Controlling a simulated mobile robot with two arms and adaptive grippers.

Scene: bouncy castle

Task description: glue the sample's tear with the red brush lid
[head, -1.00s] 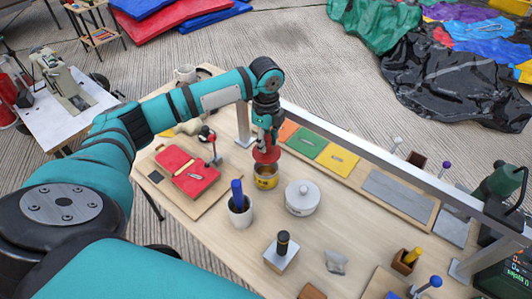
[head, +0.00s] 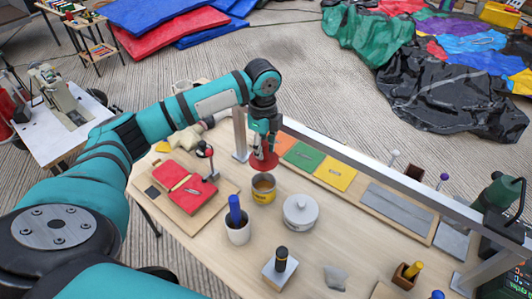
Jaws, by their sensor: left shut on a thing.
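My left gripper (head: 264,146) is shut on the red brush lid (head: 263,161), a round red lid. It holds the lid a little above and behind the yellow glue tin (head: 263,190), whose open top shows. The brush under the lid is hidden or too small to make out. The red sample (head: 187,183) lies on a wooden board (head: 224,192) to the left of the tin. Pale marks show on the sample, but I cannot tell which is the tear. My right gripper is not in view.
A white cup with a blue handle in it (head: 238,228) and a lidded white pot (head: 300,212) stand in front of the tin. A small lamp-like stand (head: 206,155) rises behind the sample. A metal rail (head: 380,178) crosses the table behind the tin.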

